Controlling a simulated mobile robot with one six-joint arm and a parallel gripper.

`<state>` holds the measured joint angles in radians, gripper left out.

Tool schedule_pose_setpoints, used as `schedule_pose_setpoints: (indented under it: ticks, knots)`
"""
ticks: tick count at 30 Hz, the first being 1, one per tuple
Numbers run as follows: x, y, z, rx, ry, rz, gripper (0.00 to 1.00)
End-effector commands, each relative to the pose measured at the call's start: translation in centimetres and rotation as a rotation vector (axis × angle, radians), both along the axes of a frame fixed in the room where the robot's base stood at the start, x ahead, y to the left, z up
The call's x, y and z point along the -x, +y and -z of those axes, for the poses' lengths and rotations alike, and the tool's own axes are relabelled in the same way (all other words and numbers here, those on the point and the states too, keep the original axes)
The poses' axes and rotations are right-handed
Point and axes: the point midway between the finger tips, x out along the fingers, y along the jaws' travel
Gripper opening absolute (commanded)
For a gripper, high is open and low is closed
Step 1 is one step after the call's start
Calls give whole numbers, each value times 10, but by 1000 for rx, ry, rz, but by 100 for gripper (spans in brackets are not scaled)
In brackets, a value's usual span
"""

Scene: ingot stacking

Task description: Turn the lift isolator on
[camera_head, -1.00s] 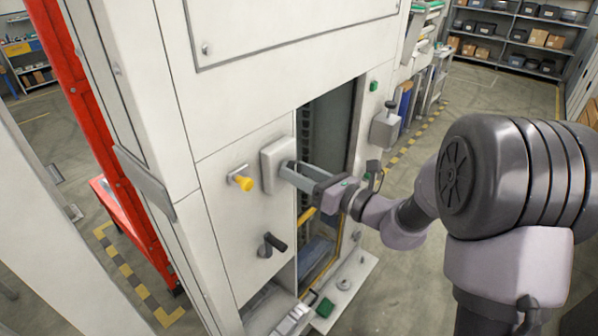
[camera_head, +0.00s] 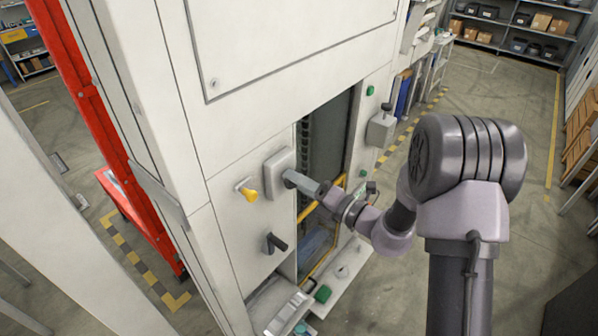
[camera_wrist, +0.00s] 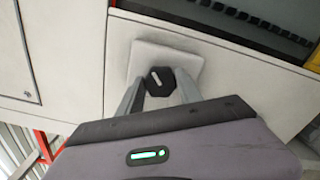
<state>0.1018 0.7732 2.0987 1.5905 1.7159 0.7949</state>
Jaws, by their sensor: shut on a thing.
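A dark, many-sided knob (camera_wrist: 158,78) with a white line on its face sits on a pale grey square plate (camera_wrist: 190,62) in the wrist view. The line runs slightly slanted there. No label is readable, so I cannot tell its setting by name. My gripper (camera_wrist: 161,90) is shut on the knob, one finger on each side.
A yellow knob (camera_head: 247,190) is left of the plate, and a black lever (camera_head: 275,243) is below. A tall opening (camera_head: 330,135) with a yellow bar lies to the right. A grey box with a lever (camera_head: 381,128) is beyond it. Open floor lies at the right.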

Motion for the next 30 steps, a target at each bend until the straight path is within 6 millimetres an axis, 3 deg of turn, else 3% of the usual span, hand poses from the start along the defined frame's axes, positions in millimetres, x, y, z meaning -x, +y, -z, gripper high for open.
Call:
schedule_pose_setpoints:
  ticks: [18, 30]
  knots:
    - [0, 0, -1, -332, 427, 1, 2]
    - [-1, 0, 1, -446, 571, 1, 2]
